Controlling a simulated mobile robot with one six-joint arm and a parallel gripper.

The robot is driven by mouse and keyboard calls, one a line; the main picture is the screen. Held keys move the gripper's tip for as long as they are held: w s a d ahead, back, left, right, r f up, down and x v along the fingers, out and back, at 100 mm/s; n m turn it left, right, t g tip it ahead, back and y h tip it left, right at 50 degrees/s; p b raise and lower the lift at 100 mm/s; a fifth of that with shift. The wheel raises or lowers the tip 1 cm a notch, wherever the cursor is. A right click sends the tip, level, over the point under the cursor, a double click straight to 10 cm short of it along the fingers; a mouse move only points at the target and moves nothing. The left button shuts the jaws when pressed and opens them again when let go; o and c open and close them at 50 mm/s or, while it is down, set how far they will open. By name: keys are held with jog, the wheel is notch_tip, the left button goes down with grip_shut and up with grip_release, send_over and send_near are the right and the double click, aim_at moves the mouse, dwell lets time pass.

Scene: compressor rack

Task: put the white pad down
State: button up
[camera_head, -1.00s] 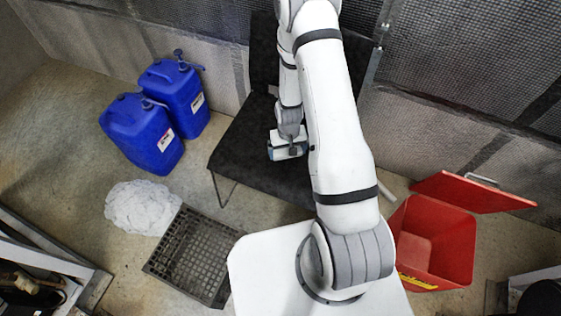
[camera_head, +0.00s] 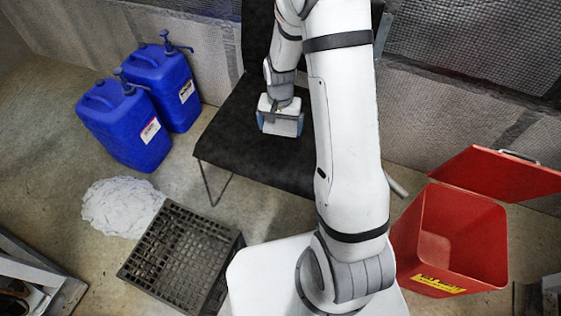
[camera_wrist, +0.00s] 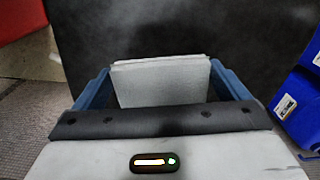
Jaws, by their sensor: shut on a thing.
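The white pad (camera_wrist: 160,82) is a pale, flat, straight-edged piece between the two blue fingers of my gripper (camera_wrist: 160,72) in the wrist view. My gripper is shut on it. In the head view my gripper (camera_head: 281,125) is over the black chair seat (camera_head: 245,155). The pad's grey-white face (camera_head: 283,127) shows only narrowly between the fingers there. I cannot tell whether the pad touches the seat or hangs just above it.
Two blue jerrycans (camera_head: 127,128) stand left of the chair. A crumpled white sheet (camera_head: 120,207) lies on the floor beside a dark grid crate (camera_head: 180,255). An open red bin (camera_head: 455,235) stands at the right. The seat's front left part looks bare.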

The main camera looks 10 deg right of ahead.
aim_at(280, 154)
jog(key=f+m+b, duration=0.1)
jog(key=b, duration=0.2)
jog(key=shift+s+a+f, duration=0.1)
jog(key=shift+f, duration=0.1)
jog(key=b, duration=0.1)
jog(key=m+b, duration=0.1)
jog(key=b, duration=0.1)
jog(key=shift+s+a+r, duration=0.1)
jog(key=shift+s+r, duration=0.05)
jog(key=shift+s, duration=0.15)
notch_tip(280, 154, down, 10)
jog(key=b, duration=0.4)
jog(key=shift+r, duration=0.2)
jog(key=shift+f, duration=0.2)
jog(key=o, duration=0.6)
jog(key=shift+w, duration=0.1)
jog(key=shift+r, duration=0.15)
